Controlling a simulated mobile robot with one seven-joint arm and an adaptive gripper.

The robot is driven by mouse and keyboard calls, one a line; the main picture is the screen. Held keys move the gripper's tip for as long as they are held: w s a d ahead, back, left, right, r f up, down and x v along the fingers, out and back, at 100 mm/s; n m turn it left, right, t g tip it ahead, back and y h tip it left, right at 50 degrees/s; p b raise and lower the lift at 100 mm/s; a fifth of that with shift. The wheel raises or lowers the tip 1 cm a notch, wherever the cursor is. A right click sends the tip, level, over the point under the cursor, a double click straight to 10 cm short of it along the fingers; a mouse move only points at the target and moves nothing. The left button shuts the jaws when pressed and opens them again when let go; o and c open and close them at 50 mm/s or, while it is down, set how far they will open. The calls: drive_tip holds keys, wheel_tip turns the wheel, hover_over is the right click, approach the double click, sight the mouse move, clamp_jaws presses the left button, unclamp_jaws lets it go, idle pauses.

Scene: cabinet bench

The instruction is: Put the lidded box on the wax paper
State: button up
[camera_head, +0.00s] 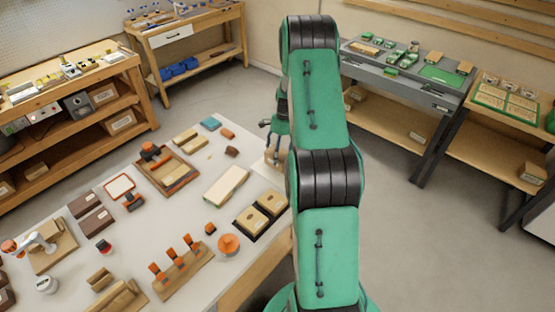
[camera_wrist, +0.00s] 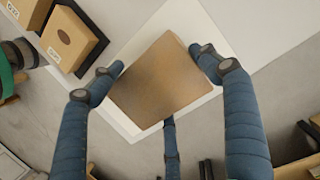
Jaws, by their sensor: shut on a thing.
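A plain brown box (camera_wrist: 160,82), which I take to be the lidded box, sits between my gripper's blue fingers (camera_wrist: 157,64) in the wrist view. My gripper is shut on it, with a finger at each side and a third finger below in the picture. A white sheet (camera_wrist: 188,27), likely the wax paper, shows around and under the box. I cannot tell whether the box touches it. In the head view, my gripper (camera_head: 273,148) is at the bench's far right corner, partly hidden by my arm. The box (camera_head: 273,158) and sheet (camera_head: 266,169) show just left of my arm.
A dark tray with two tan boxes (camera_head: 261,215) stands close by on the near side. A long cream box (camera_head: 226,184) and a wooden tray (camera_head: 167,172) lie to the left. The bench edge is close to the sheet, with open floor beyond.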

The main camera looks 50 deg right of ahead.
drive_tip(key=shift+f, duration=1.45)
drive_tip(key=o, duration=2)
drive_tip(key=shift+r, duration=0.1)
drive_tip(key=p+v, duration=0.1)
drive_tip(key=v, duration=1.1)
drive_tip(key=shift+a, duration=0.1)
